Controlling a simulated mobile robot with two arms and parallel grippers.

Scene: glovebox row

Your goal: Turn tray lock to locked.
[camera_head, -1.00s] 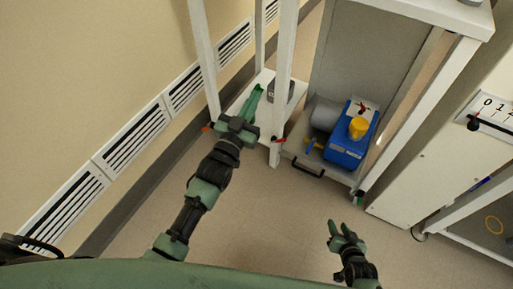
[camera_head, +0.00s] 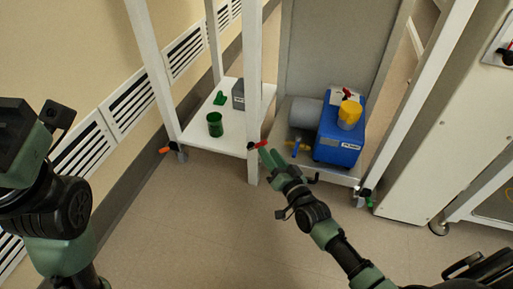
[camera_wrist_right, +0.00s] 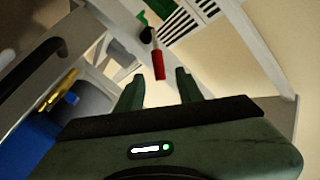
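The tray lock is a small lever with a red handle (camera_head: 261,144), at the pump tray's left front corner by the white post. In the right wrist view the red handle (camera_wrist_right: 159,64) hangs from a dark pivot, just beyond and between the fingertips. My right gripper (camera_head: 265,154) points at it from below right. The right wrist view shows its two green fingers (camera_wrist_right: 158,82) apart with nothing clearly held between them. Contact with the handle cannot be made out. My left arm fills the left edge of the head view, and its fingers are not seen.
A blue pump (camera_head: 338,135) with a yellow cap (camera_head: 349,114) sits on the tray beside the lock. A white shelf (camera_head: 195,132) on the left holds a green cup (camera_head: 215,124) and a grey box (camera_head: 238,94). White posts stand close to the right gripper. The floor (camera_head: 190,225) in front is clear.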

